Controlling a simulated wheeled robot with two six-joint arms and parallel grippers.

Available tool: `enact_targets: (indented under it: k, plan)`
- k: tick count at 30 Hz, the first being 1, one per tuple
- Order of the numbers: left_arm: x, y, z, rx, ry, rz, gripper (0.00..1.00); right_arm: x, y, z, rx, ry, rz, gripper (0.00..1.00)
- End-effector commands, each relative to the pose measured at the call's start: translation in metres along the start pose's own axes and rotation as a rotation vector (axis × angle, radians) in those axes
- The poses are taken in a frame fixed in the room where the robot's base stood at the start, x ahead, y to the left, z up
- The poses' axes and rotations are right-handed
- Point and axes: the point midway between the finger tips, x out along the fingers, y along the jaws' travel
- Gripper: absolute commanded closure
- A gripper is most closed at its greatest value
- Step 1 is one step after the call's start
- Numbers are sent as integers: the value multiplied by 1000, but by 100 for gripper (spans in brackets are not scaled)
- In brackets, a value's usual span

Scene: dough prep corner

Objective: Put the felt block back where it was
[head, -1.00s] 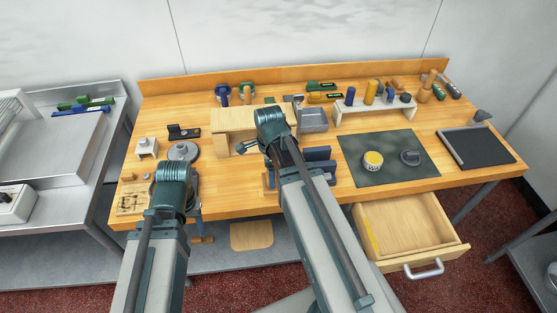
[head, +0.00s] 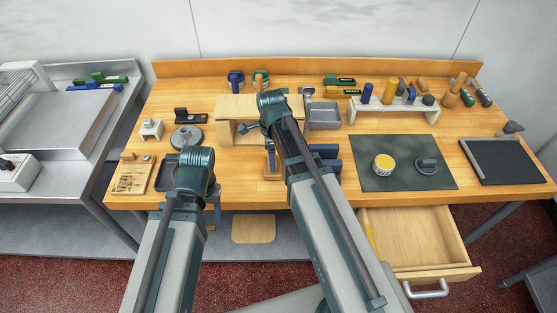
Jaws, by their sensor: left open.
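I cannot tell for sure which thing is the felt block. A dark blue block-like shape (head: 327,166) sits on the bench, partly hidden behind my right arm. My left gripper (head: 214,193) is small and partly hidden beyond its wrist, near the bench's front edge; it is open, and I see nothing in it. My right gripper (head: 246,128) shows only partly beside its wrist, in front of a pale wooden box-like stand (head: 235,108); its fingertips are unclear.
A dark mat (head: 385,181) holds a yellow-topped tin (head: 383,165) and a dark knobbed piece (head: 427,165). A drawer (head: 415,240) stands open below the front edge. A rack (head: 400,112) with several pegs stands at the back. A round grey weight (head: 186,138) is left.

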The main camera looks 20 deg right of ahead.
Motion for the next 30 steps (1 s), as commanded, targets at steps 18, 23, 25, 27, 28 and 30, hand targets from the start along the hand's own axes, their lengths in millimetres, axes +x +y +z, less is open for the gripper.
enact_targets:
  k: [18,23,25,27,28,30]
  plan:
    - [6,0,0,0,0,0,43,6,1,2,1,0,0,0]
    - [6,0,0,0,0,0,43,6,1,2,1,0,0,0]
    - [5,0,0,0,0,0,43,5,1,2,1,0,0,0]
    - [4,0,0,0,0,0,43,4,1,2,1,0,0,0]
    - [3,0,0,0,0,0,43,3,1,2,1,0,0,0]
    - [0,0,0,0,0,0,43,0,1,2,1,0,0,0]
